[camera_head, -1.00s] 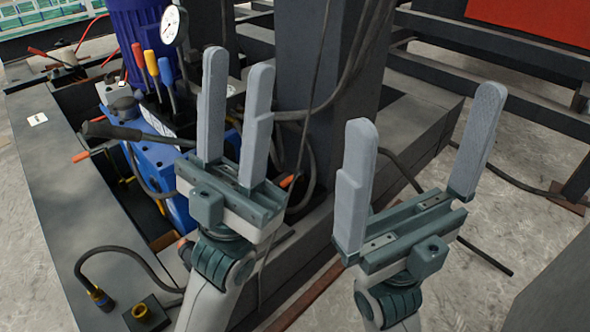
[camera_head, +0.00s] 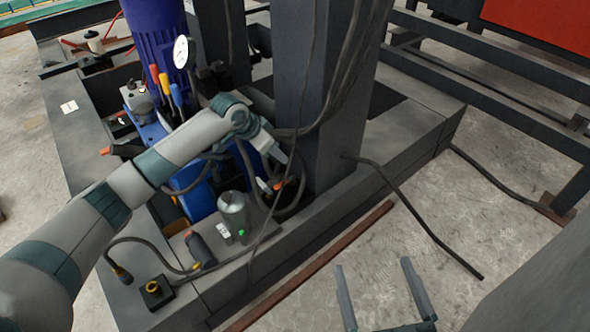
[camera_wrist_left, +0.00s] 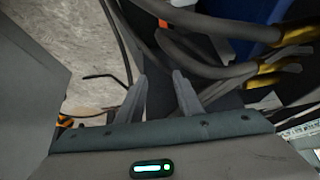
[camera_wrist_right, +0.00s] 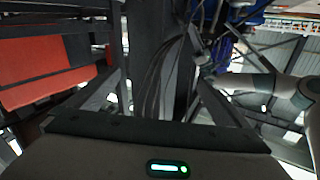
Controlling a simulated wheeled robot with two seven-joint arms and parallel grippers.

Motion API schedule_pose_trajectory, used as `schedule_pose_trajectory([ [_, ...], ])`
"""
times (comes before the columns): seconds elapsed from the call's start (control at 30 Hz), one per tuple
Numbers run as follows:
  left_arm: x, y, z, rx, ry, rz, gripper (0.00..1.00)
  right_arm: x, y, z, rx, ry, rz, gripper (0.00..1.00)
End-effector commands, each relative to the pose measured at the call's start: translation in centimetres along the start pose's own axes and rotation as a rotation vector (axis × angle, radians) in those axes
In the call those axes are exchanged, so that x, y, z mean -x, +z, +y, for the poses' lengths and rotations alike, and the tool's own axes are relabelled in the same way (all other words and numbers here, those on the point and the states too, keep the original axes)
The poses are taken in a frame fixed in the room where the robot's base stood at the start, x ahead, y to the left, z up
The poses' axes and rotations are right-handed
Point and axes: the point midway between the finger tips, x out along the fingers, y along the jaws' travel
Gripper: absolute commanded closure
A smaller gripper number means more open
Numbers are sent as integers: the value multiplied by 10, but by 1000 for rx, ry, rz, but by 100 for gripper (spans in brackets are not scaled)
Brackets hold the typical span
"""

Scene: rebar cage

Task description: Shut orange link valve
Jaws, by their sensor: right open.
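A small orange piece, which looks like the orange link valve's handle (camera_head: 279,185), shows among dark hoses at the foot of the grey column, just below my left gripper (camera_head: 277,160). In the left wrist view, the left gripper's fingers (camera_wrist_left: 160,78) stand apart with a narrow gap, with no orange part between them. My right gripper (camera_head: 373,264) is open and empty over the floor. It also shows wide open in the right wrist view (camera_wrist_right: 158,85).
The grey column (camera_head: 322,90) with cables stands beside the left gripper. A blue pump unit with levers and a gauge (camera_head: 181,51) is behind my left arm. A silver cylinder (camera_head: 234,212) stands below it. Dark hoses (camera_wrist_left: 205,25) crowd the left wrist view.

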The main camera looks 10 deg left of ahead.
Motion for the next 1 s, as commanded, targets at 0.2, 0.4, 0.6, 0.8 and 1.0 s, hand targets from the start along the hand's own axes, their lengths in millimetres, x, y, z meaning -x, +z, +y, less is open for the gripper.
schedule_pose_trajectory([
  [0.2, 25, 36, -33, 59, 10, -158, 67, 19, 21, -2, -7, 5, -111, 0],
  [0.4, 25, 38, -34, 61, 12, -165, 67, 20, 23, -1, -7, 5, -116, 0],
  [0.6, 24, 38, -33, 60, 11, -164, 67, 19, 22, -2, -6, 4, -111, 0],
  [0.8, 14, 40, -33, 60, 12, -164, 67, 18, 16, -3, -4, 1, -75, 0],
  [1.0, -8, 44, -32, 60, 13, -165, 67, 18, 0, -9, 2, -9, 21, 0],
])
